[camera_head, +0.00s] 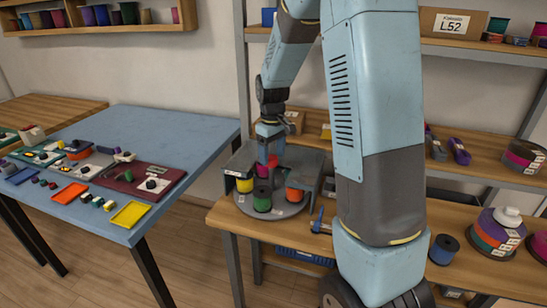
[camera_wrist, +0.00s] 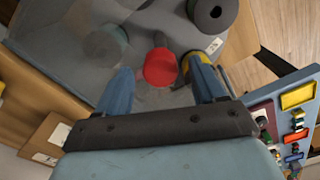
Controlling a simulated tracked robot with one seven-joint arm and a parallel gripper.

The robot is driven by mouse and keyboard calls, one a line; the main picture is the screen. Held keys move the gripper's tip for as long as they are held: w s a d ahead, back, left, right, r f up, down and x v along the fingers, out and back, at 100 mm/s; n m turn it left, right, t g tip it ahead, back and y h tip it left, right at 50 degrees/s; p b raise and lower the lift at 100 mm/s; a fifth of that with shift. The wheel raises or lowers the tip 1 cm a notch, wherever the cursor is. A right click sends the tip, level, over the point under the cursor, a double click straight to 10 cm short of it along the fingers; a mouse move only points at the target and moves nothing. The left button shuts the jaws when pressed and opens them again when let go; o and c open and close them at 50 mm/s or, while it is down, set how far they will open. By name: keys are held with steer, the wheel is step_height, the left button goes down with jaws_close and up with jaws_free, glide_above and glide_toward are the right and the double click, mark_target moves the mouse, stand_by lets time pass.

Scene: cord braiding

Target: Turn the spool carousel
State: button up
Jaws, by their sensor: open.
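The spool carousel (camera_head: 283,211) is a round grey turntable on the wooden bench, partly under a grey housing (camera_head: 240,160). On it stand a yellow spool (camera_head: 244,185), a dark green spool (camera_head: 262,199) at the front, an orange-red spool (camera_head: 294,192) at the right and another red one behind, partly hidden. My gripper (camera_head: 268,158) points down over the carousel. In the wrist view its two blue fingers (camera_wrist: 160,64) are apart, with a round red top (camera_wrist: 160,67) showing between them. I cannot tell whether they touch it. The yellow spool (camera_wrist: 186,64) is partly hidden by one finger.
A blue table (camera_head: 180,130) with coloured trays and small parts stands at the left, with a gap before the bench. A blue tool (camera_head: 318,220) lies right of the carousel. More spools (camera_head: 495,235) stand at the right. Shelves rise behind.

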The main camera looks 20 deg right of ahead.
steer(key=shift+f, duration=0.9)
jaws_close()
steer(key=shift+d, duration=0.2)
